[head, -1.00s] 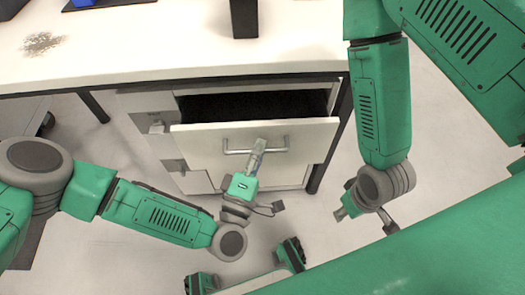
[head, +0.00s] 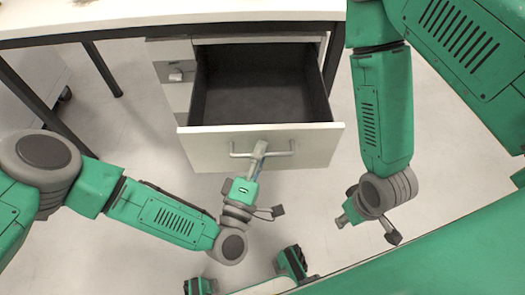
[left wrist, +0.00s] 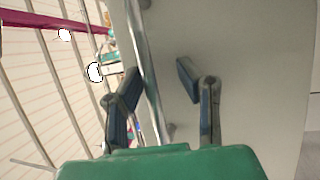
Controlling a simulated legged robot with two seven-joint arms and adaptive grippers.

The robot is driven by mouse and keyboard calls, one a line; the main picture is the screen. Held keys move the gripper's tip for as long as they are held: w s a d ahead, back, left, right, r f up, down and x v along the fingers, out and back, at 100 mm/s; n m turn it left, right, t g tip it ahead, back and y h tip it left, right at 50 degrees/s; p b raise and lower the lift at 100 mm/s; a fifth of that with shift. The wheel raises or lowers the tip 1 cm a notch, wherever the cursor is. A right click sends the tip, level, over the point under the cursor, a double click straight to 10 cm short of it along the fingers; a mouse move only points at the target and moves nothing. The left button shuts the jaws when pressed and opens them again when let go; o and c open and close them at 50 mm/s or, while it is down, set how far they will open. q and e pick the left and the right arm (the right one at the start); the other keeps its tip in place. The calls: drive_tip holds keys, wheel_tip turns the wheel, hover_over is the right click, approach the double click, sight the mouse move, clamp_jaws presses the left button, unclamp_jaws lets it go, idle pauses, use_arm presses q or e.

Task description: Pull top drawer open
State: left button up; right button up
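The top drawer (head: 215,144) of the white cabinet stands far out, and its dark inside is empty. Its bar handle (head: 285,152) runs across the front panel. My left gripper (head: 260,150) is at the middle of this handle. In the left wrist view the handle (left wrist: 150,75) passes between the two spread fingers (left wrist: 160,82), closer to the left finger. A gap shows on the right finger's side. My right gripper (head: 346,214) hangs to the right of the drawer, away from it. Its fingers are too small to read.
The white tabletop (head: 130,15) lies above the cabinet. Dark table legs (head: 104,68) stand to the left. The pale floor (head: 135,135) in front is clear.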

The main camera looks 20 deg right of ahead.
use_arm(q)
drive_tip(key=shift+s+d+r, duration=0.15)
drive_tip(key=shift+s+d, duration=0.1)
drive_tip(key=shift+s+a, duration=0.15)
drive_tip(key=shift+s, duration=0.1)
drive_tip(key=v, duration=1.1)
drive_tip(key=shift+w+a+f, duration=0.15)
drive_tip(key=shift+a+f, duration=0.05)
drive_tip(key=shift+a, duration=0.05)
